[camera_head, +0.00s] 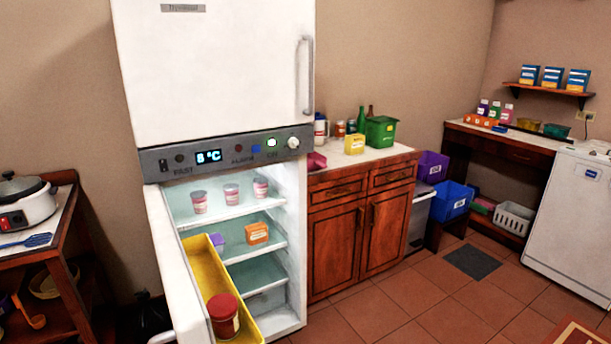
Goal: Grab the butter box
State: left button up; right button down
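The fridge's lower compartment stands open. A small orange box (257,233) sits on its middle shelf (240,251); it may be the butter box, but its label is too small to read. A small purple box (217,242) is to its left, partly hidden by the door's yellow bin. A yellow box (355,144) with a pale label stands on the counter to the right of the fridge. Neither of my grippers is in view.
The open fridge door (176,270) projects toward me, its yellow bin (206,272) holding a red-lidded jar (224,316). Several pink-and-white cups stand on the upper shelf. A side table (62,230) with a cooker is at left.

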aim_at(354, 143)
jog(key=i+l, duration=0.2)
jog(key=l, duration=0.15)
jog(key=i+l, duration=0.2)
jog(key=l, duration=0.15)
jog(key=i+l+u, duration=0.1)
jog(key=l, duration=0.25)
jog(key=i+l, duration=0.45)
jog(key=l, duration=0.25)
jog(key=i+l+u, duration=0.1)
jog(key=l, duration=0.3)
jog(key=i+l, duration=0.25)
jog(key=l, duration=0.1)
